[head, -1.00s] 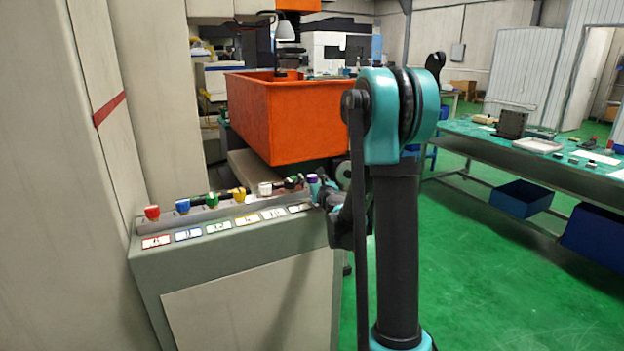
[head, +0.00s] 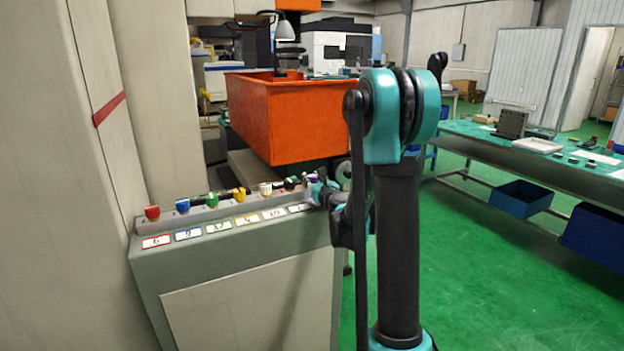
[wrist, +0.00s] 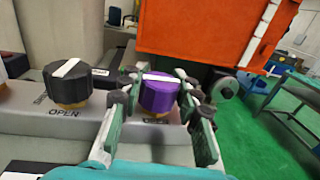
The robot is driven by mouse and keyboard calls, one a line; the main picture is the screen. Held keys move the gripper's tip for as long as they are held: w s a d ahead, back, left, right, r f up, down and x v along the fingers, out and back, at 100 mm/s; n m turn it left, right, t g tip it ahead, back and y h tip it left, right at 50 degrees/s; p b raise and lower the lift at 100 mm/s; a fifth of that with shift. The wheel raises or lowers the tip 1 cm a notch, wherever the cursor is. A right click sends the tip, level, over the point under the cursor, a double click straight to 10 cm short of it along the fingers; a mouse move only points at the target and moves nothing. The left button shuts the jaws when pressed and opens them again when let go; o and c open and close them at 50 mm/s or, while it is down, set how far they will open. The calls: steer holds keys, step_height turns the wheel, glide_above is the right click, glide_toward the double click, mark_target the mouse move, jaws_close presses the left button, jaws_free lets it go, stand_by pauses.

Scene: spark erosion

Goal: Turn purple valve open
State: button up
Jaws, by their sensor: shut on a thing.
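The purple valve (wrist: 158,95) is a round knob with a white bar across its top, at the right end of a grey manifold (wrist: 30,119). My gripper (wrist: 157,92) is around it, with one finger on each side, shut on the knob. The white bar runs roughly left to right in the wrist view. A label below the knob is partly hidden and I cannot read it. In the head view the purple valve (head: 311,177) is mostly hidden behind my gripper (head: 320,186).
A black valve (wrist: 68,82) with an "OPEN" label stands left of the purple one. White, yellow, green, blue and red (head: 152,212) valves line the manifold. An orange bin (head: 290,120) stands close behind.

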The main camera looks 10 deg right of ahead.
steer(key=n+g+y, duration=0.1)
steer(key=y, duration=0.1)
steer(key=n+y, duration=0.2)
steer(key=y, duration=0.1)
steer(key=shift+d+n+g, duration=0.15)
steer(key=shift+n+g, duration=0.15)
steer(key=shift+g, duration=0.1)
steer(key=n+g+y, duration=0.5)
steer(key=g+y, duration=0.1)
steer(key=shift+n+y, duration=0.3)
steer(key=n+g+y, duration=0.1)
steer(key=n+g, duration=0.1)
steer(key=g, duration=0.1)
steer(key=n+g+y, duration=0.1)
steer(key=n+g, duration=0.1)
steer(key=g, duration=0.1)
steer(key=shift+a+y, duration=0.2)
steer(key=shift+y, duration=0.1)
steer(key=shift+s+n+g, duration=0.1)
steer(key=shift+n+g, duration=0.95)
steer(key=shift+g, duration=0.55)
steer(key=shift+n+g, duration=1.05)
steer(key=shift+g, duration=0.85)
steer(key=o, duration=1.2)
steer(key=shift+a, duration=0.1)
